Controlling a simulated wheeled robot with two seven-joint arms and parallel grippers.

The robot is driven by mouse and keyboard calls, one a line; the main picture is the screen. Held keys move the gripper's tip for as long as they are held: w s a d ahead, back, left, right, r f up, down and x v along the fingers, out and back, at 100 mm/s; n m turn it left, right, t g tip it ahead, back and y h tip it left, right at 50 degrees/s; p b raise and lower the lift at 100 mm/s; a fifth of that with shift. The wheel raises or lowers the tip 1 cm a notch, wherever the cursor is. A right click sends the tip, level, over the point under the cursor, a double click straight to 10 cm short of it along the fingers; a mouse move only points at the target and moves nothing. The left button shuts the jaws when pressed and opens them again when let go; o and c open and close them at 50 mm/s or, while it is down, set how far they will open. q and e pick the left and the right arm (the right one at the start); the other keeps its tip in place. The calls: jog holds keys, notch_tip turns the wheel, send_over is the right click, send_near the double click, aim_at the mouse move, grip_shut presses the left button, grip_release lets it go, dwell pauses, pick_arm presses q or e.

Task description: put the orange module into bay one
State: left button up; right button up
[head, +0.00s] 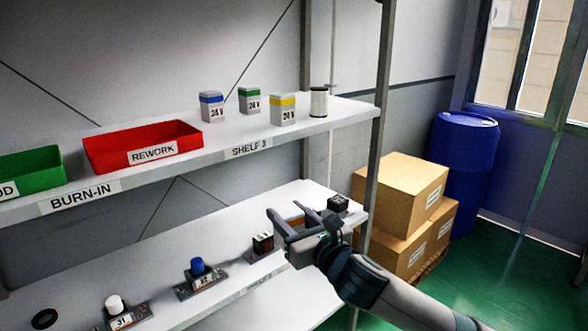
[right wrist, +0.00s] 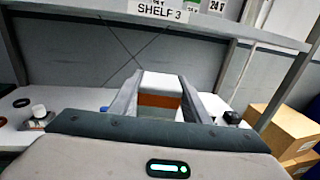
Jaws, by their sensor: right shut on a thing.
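My right gripper (head: 303,226) reaches over the lower shelf from the right. It is shut on the orange module (right wrist: 158,100), which sits between the two fingers in the right wrist view with a pale top and an orange band. In the head view the fingers hide most of the module. No bay marked "one" is clearly readable. Small labelled fixtures stand along the lower shelf: one with a white knob (head: 114,303), one with a blue knob (head: 197,267) and one with a dark block (head: 263,243). My left gripper is not in view.
A dark block (head: 338,203) stands near the lower shelf's right end, by the metal post (head: 377,130). The upper shelf (head: 222,150) above holds a red REWORK tray (head: 115,150), a green tray (head: 30,172) and several small canisters. Cardboard boxes (head: 400,190) and a blue barrel (head: 462,150) stand right.

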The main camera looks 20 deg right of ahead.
jog(key=s+a+f+m+h, duration=0.1)
jog(key=s+a+f+h, duration=0.1)
jog(key=s+f, duration=0.9)
jog(key=shift+s+a+f+m+h, duration=0.15)
jog(key=shift+s+f+m+h, duration=0.25)
jog(key=shift+f, duration=0.15)
jog(key=shift+a, duration=0.15)
